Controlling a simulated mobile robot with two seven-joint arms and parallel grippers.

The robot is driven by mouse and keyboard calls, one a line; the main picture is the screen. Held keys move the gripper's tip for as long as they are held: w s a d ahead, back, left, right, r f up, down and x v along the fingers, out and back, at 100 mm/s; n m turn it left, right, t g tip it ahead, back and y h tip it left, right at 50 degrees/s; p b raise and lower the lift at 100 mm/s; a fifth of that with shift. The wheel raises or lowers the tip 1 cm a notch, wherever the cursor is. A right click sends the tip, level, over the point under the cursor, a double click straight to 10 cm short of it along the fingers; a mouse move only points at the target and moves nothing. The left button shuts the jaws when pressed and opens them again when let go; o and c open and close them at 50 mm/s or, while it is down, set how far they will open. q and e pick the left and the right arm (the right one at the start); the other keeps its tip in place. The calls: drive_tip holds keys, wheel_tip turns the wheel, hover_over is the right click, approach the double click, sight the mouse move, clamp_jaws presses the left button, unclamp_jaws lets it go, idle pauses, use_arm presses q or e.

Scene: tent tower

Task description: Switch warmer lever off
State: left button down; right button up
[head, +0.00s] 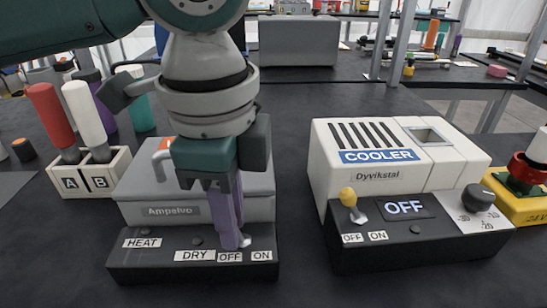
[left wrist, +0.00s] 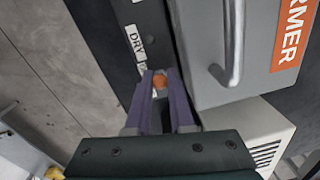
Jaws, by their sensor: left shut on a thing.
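The warmer (head: 135,207) is a grey box marked Ampelvo on a black base with HEAT, DRY, OFF and ON labels. Its lever shows as a metal stub (head: 245,241) above the OFF and ON labels in the head view. My left gripper (head: 229,240) points down at it from above. In the left wrist view, the purple fingertips (left wrist: 160,84) are shut on the lever's orange knob (left wrist: 159,81). The gripper hides most of the lever in the head view, so I cannot tell which way it leans. My right gripper is not in view.
A white cooler (head: 327,165) with a yellow-knobbed lever (head: 348,197) and an OFF display stands to the right. A white A/B holder (head: 62,184) with red and white sticks stands at the left. Bare black table lies between warmer and cooler (head: 297,240).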

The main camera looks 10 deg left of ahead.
use_arm(q)
drive_tip(key=p, duration=0.1)
drive_tip(key=h+p, duration=0.1)
drive_tip(key=p, duration=0.1)
drive_tip(key=shift+s+a+r, duration=0.15)
drive_tip(key=shift+a, duration=0.15)
drive_tip(key=shift+h+p, duration=0.35)
drive_tip(key=shift+h, duration=0.05)
drive_tip(key=shift+f+t, duration=0.25)
drive_tip(key=shift+t, duration=0.05)
drive_tip(key=c, duration=1.1)
unclamp_jaws()
drive_tip(key=r, duration=0.3)
drive_tip(key=a+r+p, duration=0.1)
drive_tip(key=r, duration=0.2)
drive_tip(key=s+r, duration=0.1)
drive_tip(key=r, duration=0.2)
drive_tip(key=shift+a+r, duration=0.3)
drive_tip(key=shift+r, duration=0.1)
